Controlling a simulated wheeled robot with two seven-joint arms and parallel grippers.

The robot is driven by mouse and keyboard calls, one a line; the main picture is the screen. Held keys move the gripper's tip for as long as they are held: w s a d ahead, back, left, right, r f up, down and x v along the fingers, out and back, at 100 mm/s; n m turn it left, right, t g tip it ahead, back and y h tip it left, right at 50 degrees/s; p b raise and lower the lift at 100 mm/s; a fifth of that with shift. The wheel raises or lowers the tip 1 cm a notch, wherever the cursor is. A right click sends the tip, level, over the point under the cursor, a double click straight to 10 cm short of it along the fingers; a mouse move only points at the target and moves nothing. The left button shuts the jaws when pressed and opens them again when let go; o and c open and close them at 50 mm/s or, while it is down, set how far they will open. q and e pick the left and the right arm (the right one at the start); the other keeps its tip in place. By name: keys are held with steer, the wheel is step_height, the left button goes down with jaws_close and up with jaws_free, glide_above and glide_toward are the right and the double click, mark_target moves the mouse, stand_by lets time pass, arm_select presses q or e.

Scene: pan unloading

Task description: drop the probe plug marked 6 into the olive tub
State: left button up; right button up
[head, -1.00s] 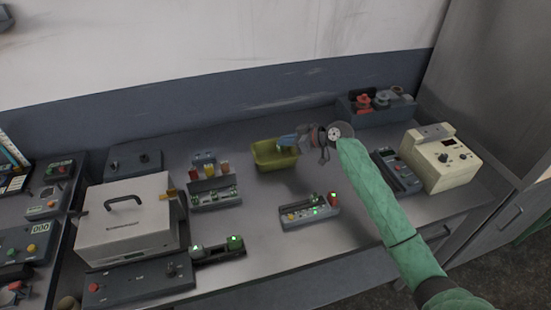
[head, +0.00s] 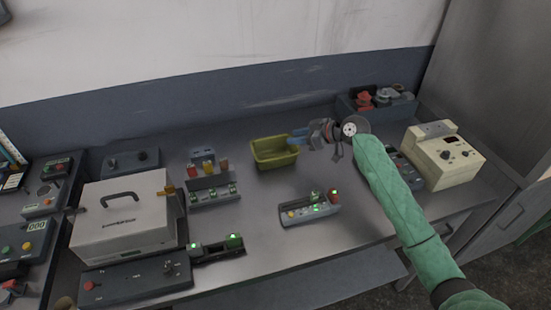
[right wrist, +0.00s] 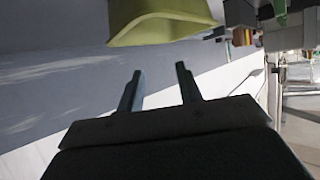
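The olive tub (head: 274,161) stands on the bench near its back, at the middle of the head view. It also shows at the top of the right wrist view (right wrist: 160,27). My right gripper (head: 296,136) is at the tub's right end in the head view, its blue fingertips close to the rim. In the right wrist view its two fingers (right wrist: 160,85) are apart with nothing between them. I cannot make out a probe plug marked 6, and the tub's floor is too small and dark to tell whether anything lies there. My left gripper is out of view.
A rack with small coloured plugs (head: 213,189) stands left of the tub. A lit panel (head: 308,210) stands in front. A grey case (head: 122,222) is at left; a cream instrument (head: 444,159) and a dark bin (head: 372,106) are at right.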

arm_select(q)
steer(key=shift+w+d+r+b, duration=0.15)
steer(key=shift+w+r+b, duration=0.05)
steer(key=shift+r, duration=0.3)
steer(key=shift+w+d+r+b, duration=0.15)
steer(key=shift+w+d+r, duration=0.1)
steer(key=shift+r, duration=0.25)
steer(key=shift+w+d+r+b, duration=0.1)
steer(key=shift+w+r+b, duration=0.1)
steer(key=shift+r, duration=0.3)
arm_select(e)
steer(key=shift+v, duration=1.7)
